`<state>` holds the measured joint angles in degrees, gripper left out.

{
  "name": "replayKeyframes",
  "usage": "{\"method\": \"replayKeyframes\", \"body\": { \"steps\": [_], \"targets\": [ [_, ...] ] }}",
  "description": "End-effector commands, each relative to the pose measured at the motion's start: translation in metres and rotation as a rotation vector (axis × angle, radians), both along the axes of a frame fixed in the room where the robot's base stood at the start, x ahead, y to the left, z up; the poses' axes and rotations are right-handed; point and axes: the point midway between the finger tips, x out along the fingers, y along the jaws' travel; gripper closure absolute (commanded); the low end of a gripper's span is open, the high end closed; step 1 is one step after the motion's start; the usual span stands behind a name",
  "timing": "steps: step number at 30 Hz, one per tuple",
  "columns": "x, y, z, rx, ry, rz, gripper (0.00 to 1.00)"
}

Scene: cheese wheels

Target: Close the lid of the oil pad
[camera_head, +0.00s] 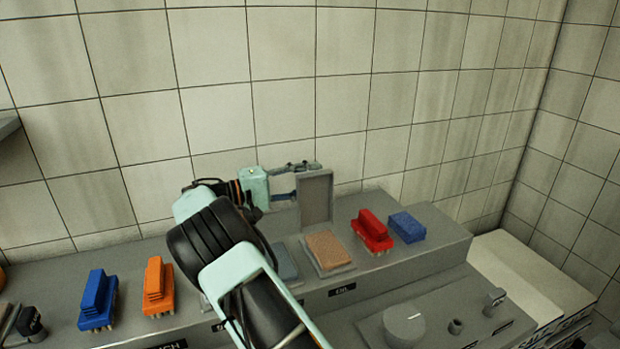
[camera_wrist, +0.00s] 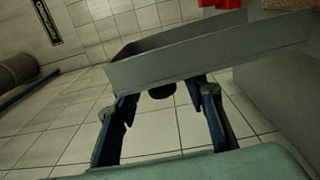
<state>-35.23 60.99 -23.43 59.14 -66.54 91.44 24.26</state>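The oil pad (camera_head: 327,251) is a tan pad in a grey tray on the grey ledge, above a label that appears to read OIL. Its grey lid (camera_head: 315,200) stands roughly upright at the back of the tray, so it is open. In the wrist view the lid (camera_wrist: 205,55) shows as a shallow rimmed panel across the top. My gripper (camera_head: 296,181) is at the lid's left side, with its fingers spread. In the wrist view my gripper (camera_wrist: 165,95) has two fingers apart, tips close to the lid's edge. I cannot tell whether they touch it.
A red brush (camera_head: 371,231) and a blue block (camera_head: 407,227) stand right of the oil pad. A grey pad (camera_head: 285,262) lies left of it, partly hidden by my arm. An orange brush (camera_head: 158,287) and a blue brush (camera_head: 98,300) stand further left. The tiled wall is close behind.

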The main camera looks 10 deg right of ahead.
Motion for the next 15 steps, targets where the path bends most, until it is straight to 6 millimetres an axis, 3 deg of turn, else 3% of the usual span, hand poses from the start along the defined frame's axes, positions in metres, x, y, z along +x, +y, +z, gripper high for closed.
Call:
{"method": "replayKeyframes", "body": {
  "steps": [8, 15],
  "targets": [
    [0.0002, -0.0011, 0.0000, 0.000, -0.001, 0.000, 0.62],
    [0.0002, -0.0010, 0.0002, 0.000, -0.001, 0.000, 0.89]
  ]
}}
